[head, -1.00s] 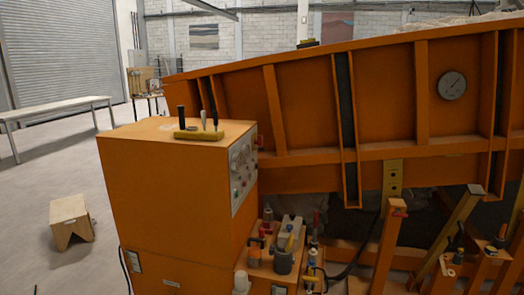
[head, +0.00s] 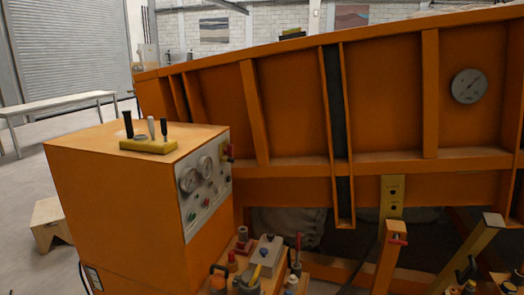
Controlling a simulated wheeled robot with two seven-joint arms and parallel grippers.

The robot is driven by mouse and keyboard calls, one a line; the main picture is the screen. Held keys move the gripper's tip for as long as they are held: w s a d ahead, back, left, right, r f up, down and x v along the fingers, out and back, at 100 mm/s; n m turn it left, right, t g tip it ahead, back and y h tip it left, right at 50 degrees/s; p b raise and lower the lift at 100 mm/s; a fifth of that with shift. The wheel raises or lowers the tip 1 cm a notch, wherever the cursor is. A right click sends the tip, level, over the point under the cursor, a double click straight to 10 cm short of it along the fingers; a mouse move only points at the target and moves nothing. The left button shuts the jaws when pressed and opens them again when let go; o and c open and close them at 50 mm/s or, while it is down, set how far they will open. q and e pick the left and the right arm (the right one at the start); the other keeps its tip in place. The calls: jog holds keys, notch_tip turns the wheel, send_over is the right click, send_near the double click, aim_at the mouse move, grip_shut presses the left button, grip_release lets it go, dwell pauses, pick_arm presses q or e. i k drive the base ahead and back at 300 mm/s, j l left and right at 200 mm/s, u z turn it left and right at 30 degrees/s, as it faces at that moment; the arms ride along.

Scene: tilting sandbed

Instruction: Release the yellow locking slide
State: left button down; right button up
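A yellow upright plate with dark holes (head: 391,190) is fixed at the lower edge of the orange sandbed (head: 290,105), above an orange post with a red part (head: 397,239) near its top. A yellow block (head: 149,146) lies on top of the orange control cabinet (head: 95,195), with black and grey levers standing on it. I cannot tell from this view which yellow part is the locking slide. Neither of my grippers shows.
A shelf of tools and small containers (head: 262,255) stands right of the cabinet. Slanted orange posts (head: 470,250) crowd the lower right. A round gauge (head: 468,86) is on the sandbed side. A wooden stool (head: 48,222) and long bench (head: 70,103) are at left.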

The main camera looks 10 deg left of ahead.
aim_at(225, 158)
jog(key=i+l, duration=1.4)
jog(key=i, duration=0.15)
